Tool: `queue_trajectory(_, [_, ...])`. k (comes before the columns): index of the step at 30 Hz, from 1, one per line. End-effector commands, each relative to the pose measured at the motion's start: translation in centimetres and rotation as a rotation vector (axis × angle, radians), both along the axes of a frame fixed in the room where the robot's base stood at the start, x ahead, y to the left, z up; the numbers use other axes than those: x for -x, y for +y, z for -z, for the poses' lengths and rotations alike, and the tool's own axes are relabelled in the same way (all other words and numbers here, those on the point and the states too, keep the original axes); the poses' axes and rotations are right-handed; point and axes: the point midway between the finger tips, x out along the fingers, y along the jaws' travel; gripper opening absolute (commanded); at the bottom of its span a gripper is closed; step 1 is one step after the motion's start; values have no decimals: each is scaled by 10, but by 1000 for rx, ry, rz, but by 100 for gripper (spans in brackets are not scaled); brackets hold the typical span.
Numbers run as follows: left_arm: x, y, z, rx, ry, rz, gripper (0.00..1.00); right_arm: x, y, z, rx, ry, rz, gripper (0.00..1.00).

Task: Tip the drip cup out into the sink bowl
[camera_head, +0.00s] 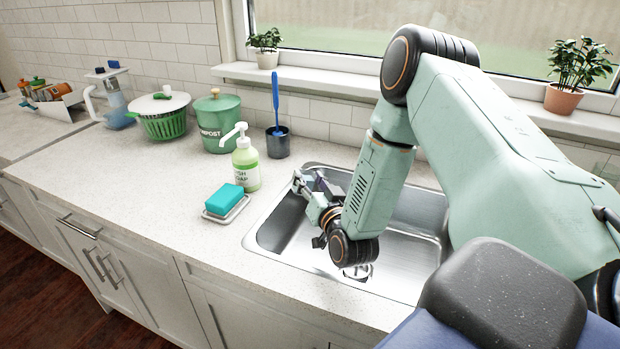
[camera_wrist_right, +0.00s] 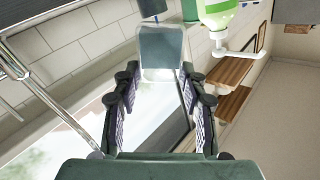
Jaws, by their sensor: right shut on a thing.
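My right gripper (camera_head: 310,190) is low over the left part of the steel sink bowl (camera_head: 405,275). In the right wrist view the two fingers of my right gripper (camera_wrist_right: 160,80) are shut on a pale grey, see-through cup (camera_wrist_right: 162,50), which looks like the drip cup. The wrist view is turned well over, with the soap bottle upside down, so the gripper is rolled. I cannot tell the cup's exact tilt or whether anything is in it. In the head view the cup is hard to make out against the gripper and sink. My left gripper is not in view.
A soap bottle (camera_head: 245,165) and a teal sponge on a dish (camera_head: 226,200) stand left of the sink. The front counter (camera_head: 130,190) is clear.

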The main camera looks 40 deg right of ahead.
Motion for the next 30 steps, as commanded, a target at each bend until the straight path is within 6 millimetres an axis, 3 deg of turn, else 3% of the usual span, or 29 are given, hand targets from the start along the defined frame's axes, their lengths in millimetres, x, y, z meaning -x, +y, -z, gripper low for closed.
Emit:
queue_trajectory(11, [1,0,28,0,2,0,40,2,-1,11,-241,-84,3,21])
queue_trajectory(30, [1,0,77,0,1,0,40,2,-10,26,-809,-280,6,21])
